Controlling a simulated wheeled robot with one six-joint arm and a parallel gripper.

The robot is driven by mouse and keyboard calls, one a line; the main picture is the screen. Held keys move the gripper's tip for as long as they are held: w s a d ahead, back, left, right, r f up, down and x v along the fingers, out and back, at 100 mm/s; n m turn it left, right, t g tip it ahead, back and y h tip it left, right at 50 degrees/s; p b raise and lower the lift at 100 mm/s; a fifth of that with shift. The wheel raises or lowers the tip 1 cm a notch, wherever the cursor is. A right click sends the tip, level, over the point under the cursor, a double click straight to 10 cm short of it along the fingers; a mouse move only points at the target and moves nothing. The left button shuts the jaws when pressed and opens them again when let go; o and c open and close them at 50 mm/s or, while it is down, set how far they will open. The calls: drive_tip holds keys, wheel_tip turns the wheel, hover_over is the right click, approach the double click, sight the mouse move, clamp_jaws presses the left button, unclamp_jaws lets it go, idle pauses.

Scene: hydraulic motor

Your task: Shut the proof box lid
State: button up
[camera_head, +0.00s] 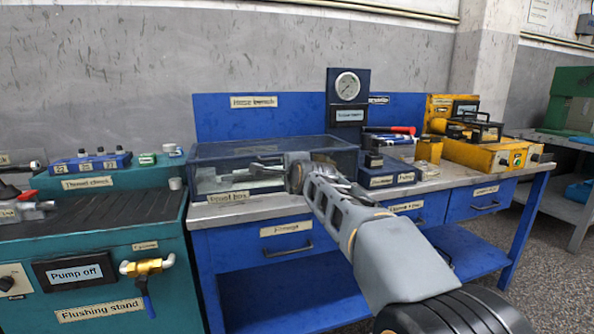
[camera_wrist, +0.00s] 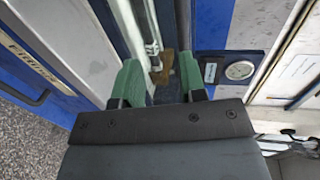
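The proof box (camera_head: 215,178) is a clear, dark-framed box on the blue bench, with a "Proof box" label on the bench edge below it. Its upper frame runs along the top, and I cannot tell clearly how its lid stands. Grey metal parts show through its front wall. My arm crosses in front of the box's right part, and my gripper (camera_head: 284,172) is at the box's front, its fingertips hard to make out. In the wrist view my gripper (camera_wrist: 160,82) has its two green fingers apart. A brown piece and a pale rail show beyond the gap.
A pressure gauge (camera_head: 347,86) stands behind the box. A dark tool holder (camera_head: 388,177) and a yellow unit (camera_head: 487,155) stand to the right. The teal flushing stand (camera_head: 110,235) is at the left. A narrow strip of bench top (camera_head: 245,212) is bare before the box.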

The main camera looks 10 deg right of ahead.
drive_tip(key=a+p+v, duration=0.1)
drive_tip(key=v, duration=1)
drive_tip(key=shift+d+r, duration=0.3)
drive_tip(key=shift+d, duration=0.1)
drive_tip(key=shift+p, duration=0.3)
drive_tip(key=s+d+r+n+g+p, duration=0.1)
drive_tip(key=s+r+n+g+p, duration=0.1)
drive_tip(key=s+n+g+p, duration=0.2)
drive_tip(key=s+d+r+n+g+h+p, duration=0.1)
drive_tip(key=s+r+n+g+p, duration=0.2)
drive_tip(key=p, duration=1.6)
drive_tip(key=s+r+n+g+p, duration=0.3)
drive_tip(key=s+n+g+p, duration=0.2)
drive_tip(key=s+n+p, duration=0.5)
drive_tip(key=s+p, duration=0.2)
drive_tip(key=s, duration=0.3)
drive_tip(key=shift+d+p, duration=0.35)
drive_tip(key=shift+d, duration=0.05)
drive_tip(key=shift+o, duration=0.4)
drive_tip(key=shift+s, duration=0.2)
